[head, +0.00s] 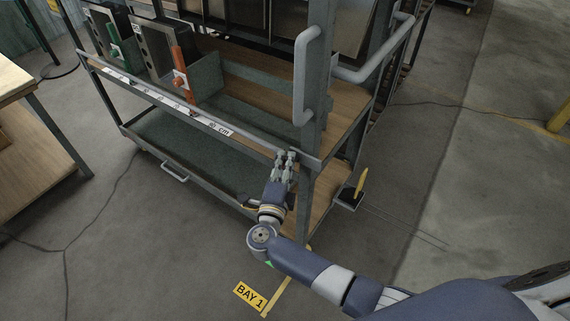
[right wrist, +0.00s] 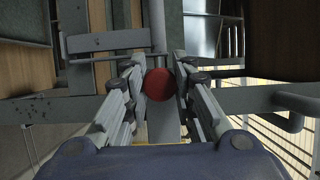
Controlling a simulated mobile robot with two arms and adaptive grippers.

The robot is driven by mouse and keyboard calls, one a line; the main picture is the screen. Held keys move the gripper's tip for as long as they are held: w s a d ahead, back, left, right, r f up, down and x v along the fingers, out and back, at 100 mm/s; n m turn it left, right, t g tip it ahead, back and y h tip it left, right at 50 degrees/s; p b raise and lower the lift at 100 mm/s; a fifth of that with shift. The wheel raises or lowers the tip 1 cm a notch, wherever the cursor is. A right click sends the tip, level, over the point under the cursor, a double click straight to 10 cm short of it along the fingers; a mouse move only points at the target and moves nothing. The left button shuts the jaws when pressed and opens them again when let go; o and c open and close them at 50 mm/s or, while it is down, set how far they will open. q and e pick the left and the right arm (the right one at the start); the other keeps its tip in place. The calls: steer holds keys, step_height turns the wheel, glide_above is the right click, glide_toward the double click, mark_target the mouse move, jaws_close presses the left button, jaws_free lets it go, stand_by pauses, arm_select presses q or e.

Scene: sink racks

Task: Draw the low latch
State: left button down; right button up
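A round red knob (right wrist: 160,84) shows in the right wrist view, on a grey part at the rack's front corner post. I take it for the latch's knob. My right gripper (right wrist: 162,72) has one finger on each side of it, and the knob fills the gap between the fingertips; the fingers look closed on it. In the head view my right gripper (head: 286,154) is at the corner post, level with the middle shelf's front rail (head: 200,117). The fingers hide the knob there. My left gripper is in neither view.
A vertical grey handle (head: 306,75) stands above my right gripper. A yellow lever (head: 360,182) sticks up right of the post. Orange (head: 181,70) and green (head: 114,40) latch-like pieces sit on the shelf.

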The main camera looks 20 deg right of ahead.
mark_target(300, 159)
jaws_close()
steer(key=shift+s+d+p, duration=0.5)
steer(key=shift+s+d, duration=0.15)
steer(key=shift+s, duration=0.15)
steer(key=shift+s+d+p, duration=0.5)
steer(key=shift+s+d, duration=0.1)
steer(key=shift+s, duration=0.2)
steer(key=shift+f, duration=0.15)
steer(key=o, duration=0.9)
jaws_free()
steer(key=shift+s, duration=0.1)
steer(key=shift+s+a, duration=0.25)
steer(key=shift+s, duration=0.05)
steer(key=v, duration=1.1)
